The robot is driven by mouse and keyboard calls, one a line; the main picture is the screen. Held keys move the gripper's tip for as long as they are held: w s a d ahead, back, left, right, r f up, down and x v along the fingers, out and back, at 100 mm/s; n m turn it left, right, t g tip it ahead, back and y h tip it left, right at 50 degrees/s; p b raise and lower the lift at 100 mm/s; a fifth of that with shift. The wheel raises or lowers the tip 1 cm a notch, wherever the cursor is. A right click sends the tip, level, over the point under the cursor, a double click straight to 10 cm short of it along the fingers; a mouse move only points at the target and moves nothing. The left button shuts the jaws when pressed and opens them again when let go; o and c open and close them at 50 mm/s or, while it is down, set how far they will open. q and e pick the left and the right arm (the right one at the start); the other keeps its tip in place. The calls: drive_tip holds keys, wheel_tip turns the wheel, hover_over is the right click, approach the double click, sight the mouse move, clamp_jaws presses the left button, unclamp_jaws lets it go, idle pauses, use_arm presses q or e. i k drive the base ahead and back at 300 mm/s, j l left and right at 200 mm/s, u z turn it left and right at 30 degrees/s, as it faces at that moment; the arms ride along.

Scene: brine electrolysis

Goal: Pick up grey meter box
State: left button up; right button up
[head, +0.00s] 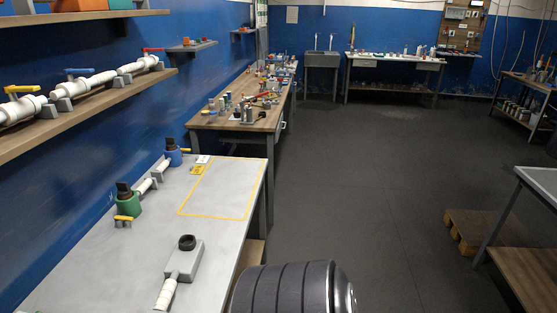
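A grey box (184,261) with a dark round ring on its top lies on the near grey table (110,265); it looks like the grey meter box. A white ribbed grip or pipe piece (166,295) extends from its near end. No gripper touches it. Neither of my grippers is in view. A large dark ribbed cylinder at the bottom edge seems to be part of my own arm.
A yellow taped rectangle (216,216) on the table is empty. Green (128,201) and blue (172,153) fittings with white pipes stand along the wall side. Shelves (80,103) with pipe valves overhang at left. Open floor (360,190) lies to the right; a pallet (480,228) sits there.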

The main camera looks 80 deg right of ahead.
sight(182, 266)
drive_tip(key=z, duration=1.75)
